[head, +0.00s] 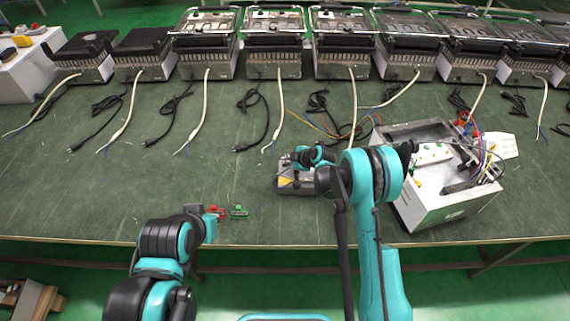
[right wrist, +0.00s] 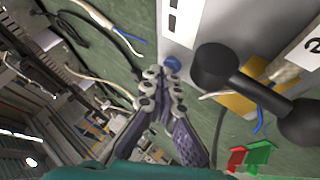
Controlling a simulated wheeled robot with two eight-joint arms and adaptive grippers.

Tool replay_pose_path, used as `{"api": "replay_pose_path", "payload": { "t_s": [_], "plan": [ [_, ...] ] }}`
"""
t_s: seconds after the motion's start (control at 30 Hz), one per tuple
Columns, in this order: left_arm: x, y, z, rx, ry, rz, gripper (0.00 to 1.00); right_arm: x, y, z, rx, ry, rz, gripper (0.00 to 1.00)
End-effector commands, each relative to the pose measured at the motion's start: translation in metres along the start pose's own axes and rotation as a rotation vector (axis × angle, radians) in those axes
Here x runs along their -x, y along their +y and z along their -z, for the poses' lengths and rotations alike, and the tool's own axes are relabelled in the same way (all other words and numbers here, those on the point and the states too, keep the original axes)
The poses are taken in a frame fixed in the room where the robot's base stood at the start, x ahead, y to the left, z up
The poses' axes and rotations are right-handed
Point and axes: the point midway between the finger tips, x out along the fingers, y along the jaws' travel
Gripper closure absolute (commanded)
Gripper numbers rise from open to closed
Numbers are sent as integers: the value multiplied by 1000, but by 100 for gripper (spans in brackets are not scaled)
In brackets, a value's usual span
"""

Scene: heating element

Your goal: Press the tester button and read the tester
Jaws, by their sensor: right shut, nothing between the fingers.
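The tester is a grey box with a yellow label patch (head: 286,184), in the middle of the table near its front edge in the head view. In the right wrist view its grey face (right wrist: 199,37) fills the upper middle, with a small blue button (right wrist: 172,63) at its edge and a black bar with rounded ends in front. My right gripper (right wrist: 161,76) is shut and empty, its tips close to the blue button; I cannot tell whether they touch. My left gripper (head: 208,214) is at the front left, beside the red clip (head: 217,211); its fingers are unclear.
A green clip (head: 239,211) lies just right of the red one. A white open box with coloured wires (head: 436,205) stands right of the tester. Several heaters with loose cables line the back. The table's left middle is mostly clear.

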Motion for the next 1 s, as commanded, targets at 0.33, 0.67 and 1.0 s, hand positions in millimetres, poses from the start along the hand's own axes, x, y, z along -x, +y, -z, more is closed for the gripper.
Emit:
{"api": "replay_pose_path", "payload": {
  "t_s": [0.33,0.67,1.0],
  "plan": [
    [-1,0,-1,0,0,0,100,-1,-1,-1,0,0,0,100],
    [4,0,3,0,0,0,100,8,6,6,0,0,0,100],
    [5,0,4,0,0,0,100,12,8,8,0,0,0,100]
  ]
}}
